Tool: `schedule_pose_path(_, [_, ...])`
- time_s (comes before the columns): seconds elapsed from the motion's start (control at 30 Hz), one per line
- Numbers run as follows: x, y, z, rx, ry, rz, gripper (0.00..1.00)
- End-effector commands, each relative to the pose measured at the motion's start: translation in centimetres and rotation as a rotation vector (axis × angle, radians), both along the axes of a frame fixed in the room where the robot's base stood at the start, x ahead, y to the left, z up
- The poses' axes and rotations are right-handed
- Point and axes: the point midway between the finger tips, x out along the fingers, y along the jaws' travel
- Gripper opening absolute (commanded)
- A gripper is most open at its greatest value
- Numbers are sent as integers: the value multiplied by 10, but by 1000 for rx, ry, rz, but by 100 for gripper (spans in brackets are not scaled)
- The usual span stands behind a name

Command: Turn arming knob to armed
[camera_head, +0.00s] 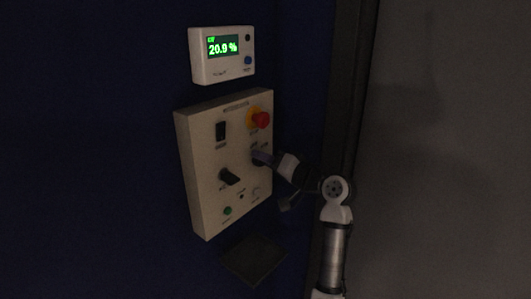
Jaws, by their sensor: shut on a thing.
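A beige control panel (200,180) is mounted on the dark blue wall. My gripper (259,156) reaches in from the right and is shut on a small knob at the panel's right side, below the red stop button. My gripper mostly hides that knob, so its pointing direction cannot be told. A black rotary knob (229,177) sits lower left of my gripper, apart from it, with its handle slanting down to the right. The labels are too small to read, so I cannot tell which knob is the arming knob.
A red mushroom button (262,119) on a yellow base is just above my gripper. A black rocker switch (221,131) and a green button (227,211) are on the panel. A white meter (222,70) above reads 20.9 %. A dark plate (255,260) is below.

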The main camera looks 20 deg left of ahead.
Motion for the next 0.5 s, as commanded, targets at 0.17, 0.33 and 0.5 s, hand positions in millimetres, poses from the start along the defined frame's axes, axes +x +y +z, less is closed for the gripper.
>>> schedule_pose_path(0.17, [0,0,2,38,109,1,12])
schedule_pose_path(0.33, [0,0,0,63,178,2,12])
schedule_pose_path(0.5, [0,0,-1,77,217,2,12])
